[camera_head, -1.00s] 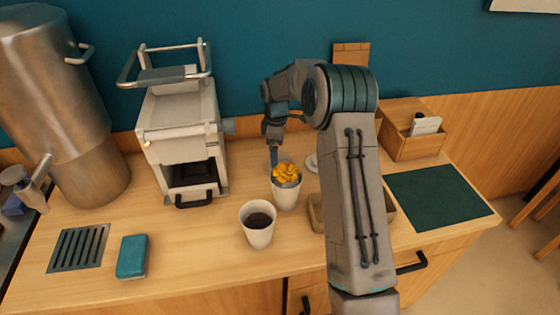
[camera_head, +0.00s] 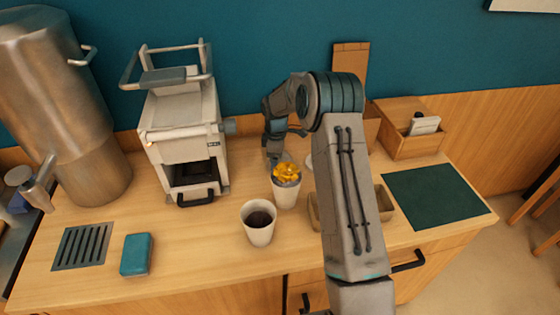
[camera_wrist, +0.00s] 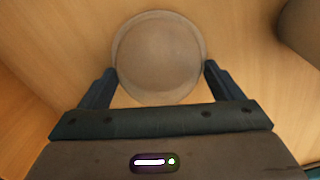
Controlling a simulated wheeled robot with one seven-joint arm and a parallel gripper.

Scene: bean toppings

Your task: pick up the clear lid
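The clear lid (camera_wrist: 159,57) is a round, see-through disc in the wrist view, lying over the wood-coloured surface. My gripper (camera_wrist: 159,70) is open, with one dark finger on each side of the lid's near half. The fingertips are close to the lid's rim; whether they touch it I cannot tell. In the head view my gripper (camera_head: 274,155) points down just behind the cup with yellow topping (camera_head: 286,190). The lid is not clearly visible there, as the cup and arm cover that area.
A cup of dark contents (camera_head: 258,232) stands in front. A white machine (camera_head: 182,140), a steel urn (camera_head: 60,110) and a teal sponge (camera_head: 136,254) are to the left. A wooden tray (camera_head: 386,203), a wooden box (camera_head: 411,146) and a dark green mat (camera_head: 437,196) are to the right.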

